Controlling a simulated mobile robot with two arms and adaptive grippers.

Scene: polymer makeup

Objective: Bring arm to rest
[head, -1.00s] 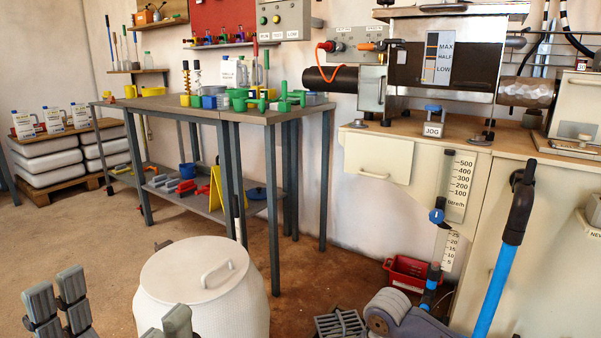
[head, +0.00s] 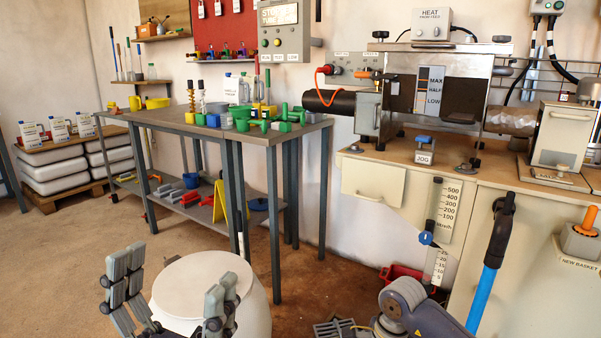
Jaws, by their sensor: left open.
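My left gripper (head: 173,278) shows at the bottom left of the head view. Its dark grey padded fingers stand upright and wide apart, open with nothing between them. It is in front of the white lidded barrel (head: 212,275) and overlaps its left and lower parts in the picture. I cannot tell whether they touch. A grey rounded link of my own arm (head: 408,303) shows at the bottom right of centre. My right gripper is not in view.
A grey workbench (head: 210,131) with green, blue and yellow parts stands behind the barrel. A cream machine cabinet (head: 385,235) is at right, with a blue pole with a black handle (head: 485,275) in front.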

